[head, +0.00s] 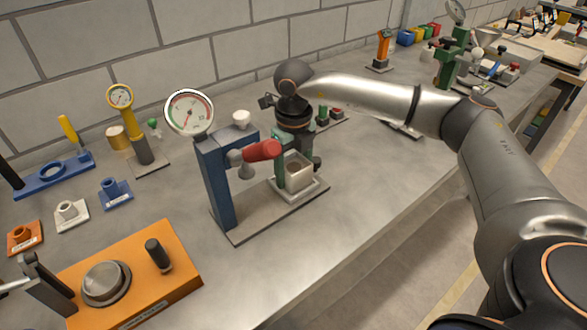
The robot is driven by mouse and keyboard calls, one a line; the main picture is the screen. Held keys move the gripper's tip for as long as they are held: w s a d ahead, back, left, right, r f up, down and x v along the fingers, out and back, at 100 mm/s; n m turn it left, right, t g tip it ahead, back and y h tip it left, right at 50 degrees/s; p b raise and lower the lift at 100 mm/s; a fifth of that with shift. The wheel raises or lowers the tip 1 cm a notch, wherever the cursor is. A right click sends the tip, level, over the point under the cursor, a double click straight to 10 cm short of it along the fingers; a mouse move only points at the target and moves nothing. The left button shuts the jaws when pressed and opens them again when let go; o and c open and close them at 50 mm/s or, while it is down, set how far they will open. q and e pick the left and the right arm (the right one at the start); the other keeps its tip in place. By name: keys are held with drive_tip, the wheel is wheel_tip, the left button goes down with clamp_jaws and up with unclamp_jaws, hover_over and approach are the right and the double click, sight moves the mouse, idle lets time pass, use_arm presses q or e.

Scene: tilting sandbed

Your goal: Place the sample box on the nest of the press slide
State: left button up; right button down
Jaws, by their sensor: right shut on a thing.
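The sample box (299,171) is a small pale, open-topped box with brownish contents. My right gripper (297,165) reaches down from above and is shut on it, with a green part along its left side. The box is over the light square nest (314,189) on the press base. I cannot tell whether its underside touches the nest. The press (217,183) has a blue frame, a round dial gauge and a red handle just left of the box.
An orange block (180,283) with a round metal disc stands front left. Small blue, white and orange fittings and a yellow-rimmed gauge (121,97) stand behind it. A green press (453,55) is at the far right. The bench in front of the press is clear.

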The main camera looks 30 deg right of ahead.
drive_tip(key=shift+c, duration=1)
unclamp_jaws()
drive_tip(key=shift+f, duration=0.1)
wheel_tip(320, 180, up, 12)
